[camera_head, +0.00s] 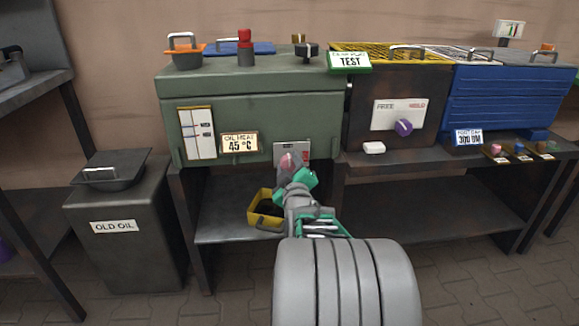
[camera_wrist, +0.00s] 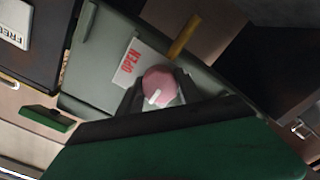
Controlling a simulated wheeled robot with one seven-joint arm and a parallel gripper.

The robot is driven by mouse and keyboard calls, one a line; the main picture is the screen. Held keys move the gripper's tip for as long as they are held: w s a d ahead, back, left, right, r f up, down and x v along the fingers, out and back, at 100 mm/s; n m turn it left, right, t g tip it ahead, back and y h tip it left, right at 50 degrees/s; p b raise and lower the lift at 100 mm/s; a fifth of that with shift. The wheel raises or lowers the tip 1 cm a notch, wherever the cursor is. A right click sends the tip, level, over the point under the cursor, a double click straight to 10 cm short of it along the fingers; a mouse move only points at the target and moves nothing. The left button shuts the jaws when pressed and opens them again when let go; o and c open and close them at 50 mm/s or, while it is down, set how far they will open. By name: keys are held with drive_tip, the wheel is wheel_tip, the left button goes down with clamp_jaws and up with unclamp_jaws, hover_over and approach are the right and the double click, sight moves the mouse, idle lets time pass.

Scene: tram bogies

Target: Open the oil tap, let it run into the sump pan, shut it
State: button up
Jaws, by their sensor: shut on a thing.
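The oil tap is a round pink knob (camera_head: 288,161) on a pale plate low on the front of the green oil tank (camera_head: 255,107). In the wrist view the knob (camera_wrist: 159,84) sits between the dark fingers of my gripper (camera_wrist: 158,98), which is shut on it. A white mark on the knob points away from the red OPEN word (camera_wrist: 130,62) on the plate. My gripper (camera_head: 293,172) partly hides the knob in the head view. The yellow sump pan (camera_head: 256,207) stands on the shelf below, dark inside. A yellow-brown bar (camera_wrist: 185,36) shows beside the plate; I cannot tell whether it is spout or oil.
The tank carries an OIL HEAT 45 °C sign (camera_head: 240,144) and a gauge panel (camera_head: 197,133). A dark box with a purple knob (camera_head: 403,128) and a blue box (camera_head: 510,95) stand to the right. An OLD OIL bin (camera_head: 115,226) stands left. The lower right shelf is clear.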

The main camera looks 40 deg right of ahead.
drive_tip(key=o, duration=1.4)
drive_tip(key=shift+c, duration=0.2)
drive_tip(key=shift+s, duration=0.15)
drive_tip(key=p+v, duration=0.2)
drive_tip(key=v, duration=0.5)
drive_tip(key=shift+s+a, duration=0.2)
drive_tip(key=shift+a, duration=0.05)
